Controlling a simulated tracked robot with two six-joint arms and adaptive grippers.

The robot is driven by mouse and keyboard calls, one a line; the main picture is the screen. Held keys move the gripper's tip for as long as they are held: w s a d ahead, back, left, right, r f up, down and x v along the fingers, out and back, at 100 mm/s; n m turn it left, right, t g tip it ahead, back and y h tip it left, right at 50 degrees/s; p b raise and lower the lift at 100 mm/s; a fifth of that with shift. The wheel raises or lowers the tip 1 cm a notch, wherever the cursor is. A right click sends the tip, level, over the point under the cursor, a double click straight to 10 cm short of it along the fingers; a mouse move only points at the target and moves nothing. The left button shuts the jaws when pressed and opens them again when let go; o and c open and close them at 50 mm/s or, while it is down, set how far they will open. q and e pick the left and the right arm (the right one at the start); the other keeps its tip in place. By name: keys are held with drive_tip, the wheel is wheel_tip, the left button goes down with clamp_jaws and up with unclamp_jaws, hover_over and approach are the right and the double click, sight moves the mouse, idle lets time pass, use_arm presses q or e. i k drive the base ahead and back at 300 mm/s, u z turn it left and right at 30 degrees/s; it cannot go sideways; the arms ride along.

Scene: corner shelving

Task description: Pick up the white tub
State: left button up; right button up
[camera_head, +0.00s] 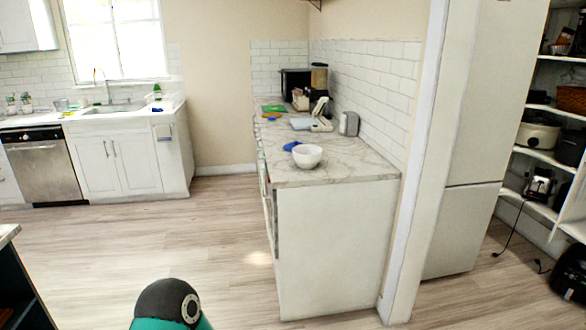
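A white, round, open-topped vessel (308,156) like a bowl stands upright near the front end of the marble counter (345,172). It is the only white open vessel I can make out clearly; whether it is the white tub, I cannot tell. A dark blue item lies just behind it, to the left. Neither of my grippers shows in the view, so nothing is seen touching the white vessel.
Boards, a toaster-like item (349,124) and a dark appliance stand farther back on the counter. A fridge (470,130) and corner shelves (540,156) with a white-and-black cooker (538,133) are on the right. The wooden floor (190,240) left of the counter is clear.

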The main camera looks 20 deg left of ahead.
sight(306, 156)
drive_tip(key=u, duration=0.05)
drive_tip(key=k, duration=0.55)
drive_tip(key=u, duration=0.55)
drive_tip(key=i, duration=3.2)
drive_tip(key=u, duration=0.05)
